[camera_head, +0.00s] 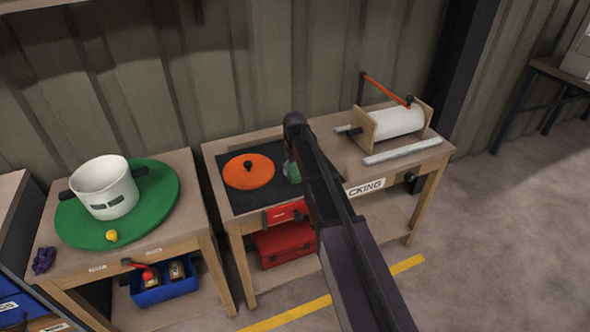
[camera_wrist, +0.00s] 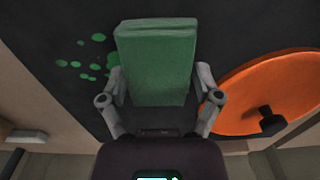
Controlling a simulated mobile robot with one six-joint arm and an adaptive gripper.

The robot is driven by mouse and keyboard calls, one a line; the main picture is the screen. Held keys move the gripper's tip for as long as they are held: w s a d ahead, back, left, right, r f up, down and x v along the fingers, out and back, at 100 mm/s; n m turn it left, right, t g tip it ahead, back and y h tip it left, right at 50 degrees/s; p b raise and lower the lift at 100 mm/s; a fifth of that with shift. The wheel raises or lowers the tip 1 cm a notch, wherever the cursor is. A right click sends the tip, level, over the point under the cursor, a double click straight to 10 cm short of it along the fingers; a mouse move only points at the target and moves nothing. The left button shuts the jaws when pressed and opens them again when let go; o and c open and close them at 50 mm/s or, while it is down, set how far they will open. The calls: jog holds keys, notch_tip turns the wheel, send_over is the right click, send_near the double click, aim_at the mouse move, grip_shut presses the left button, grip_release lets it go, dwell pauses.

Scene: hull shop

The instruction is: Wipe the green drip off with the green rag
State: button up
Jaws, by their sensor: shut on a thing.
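My gripper (camera_wrist: 157,90) is shut on the green rag (camera_wrist: 157,55), a folded block held between the two fingers in the wrist view. In the head view my arm hides most of the gripper, and a bit of the rag (camera_head: 291,173) shows at the arm's left edge. The green drip (camera_wrist: 88,64) is a cluster of several green spots on the dark mat (camera_wrist: 45,25), left of the rag in the wrist view. I cannot tell whether the rag touches the mat. In the head view the drip is not visible.
An orange disc with a black knob (camera_head: 249,171) lies on the mat, close beside my gripper. A paper roll stand (camera_head: 398,122) is at the bench's right. A red box (camera_head: 285,243) is below. A white pot (camera_head: 104,190) stands on the left table.

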jog(key=shift+d, duration=0.1)
jog(key=shift+w+d, duration=0.3)
jog(key=shift+d, duration=0.55)
jog(key=shift+w+d, duration=0.3)
jog(key=shift+d, duration=0.5)
jog(key=shift+w+d, duration=0.25)
jog(key=shift+d, duration=0.65)
jog(key=shift+w+d, duration=0.25)
jog(key=shift+d, duration=0.6)
jog(key=shift+d, duration=0.2)
jog(key=shift+w+d, duration=0.3)
jog(key=shift+d, duration=0.45)
jog(key=shift+w+d, duration=0.3)
jog(key=shift+d, duration=0.4)
jog(key=shift+s, duration=0.1)
